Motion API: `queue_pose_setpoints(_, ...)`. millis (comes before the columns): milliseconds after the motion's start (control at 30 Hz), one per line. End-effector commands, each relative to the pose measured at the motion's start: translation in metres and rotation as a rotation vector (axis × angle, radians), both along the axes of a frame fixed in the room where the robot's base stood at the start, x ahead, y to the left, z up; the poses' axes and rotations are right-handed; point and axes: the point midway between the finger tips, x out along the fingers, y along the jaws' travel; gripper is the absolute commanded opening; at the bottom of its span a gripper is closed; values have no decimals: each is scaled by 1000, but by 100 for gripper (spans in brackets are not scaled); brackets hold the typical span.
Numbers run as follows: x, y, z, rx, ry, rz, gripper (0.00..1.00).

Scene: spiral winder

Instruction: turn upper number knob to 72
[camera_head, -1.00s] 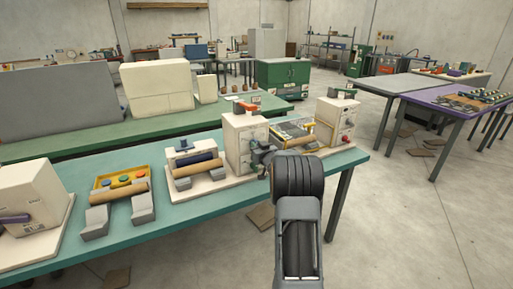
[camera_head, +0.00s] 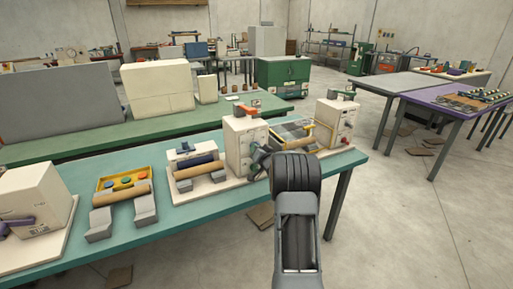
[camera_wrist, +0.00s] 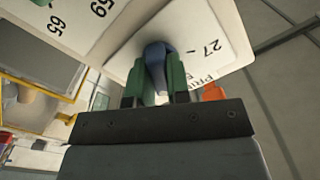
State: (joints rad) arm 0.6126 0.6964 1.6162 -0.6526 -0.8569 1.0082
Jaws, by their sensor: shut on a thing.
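In the wrist view my gripper (camera_wrist: 154,78) has its two green fingers closed on a blue-grey knob (camera_wrist: 156,57). The knob sits on a cream panel with the printed number 27 and part of a word beside it. A neighbouring panel face shows 59 and 65. Most of the knob's body is hidden between the fingers, and I cannot tell which number it points to. In the head view my gripper (camera_head: 258,156) is at the front right side of a cream machine box (camera_head: 240,138) on the teal table.
The teal table (camera_head: 190,215) also bears rollers, a yellow button tray (camera_head: 122,181) and a second cream box (camera_head: 337,122) to the right. In the wrist view an orange part (camera_wrist: 213,92) lies close to the right finger. Open floor lies right of the table.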

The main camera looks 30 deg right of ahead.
Motion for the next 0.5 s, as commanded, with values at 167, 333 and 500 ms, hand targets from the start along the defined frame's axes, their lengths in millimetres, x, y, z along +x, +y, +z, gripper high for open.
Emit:
queue_pose_setpoints(167,0,0,2,158,-20,-1,0)
queue_pose_setpoints(333,0,0,1,289,-38,0,0)
queue_pose_setpoints(500,0,0,1,389,-52,0,0)
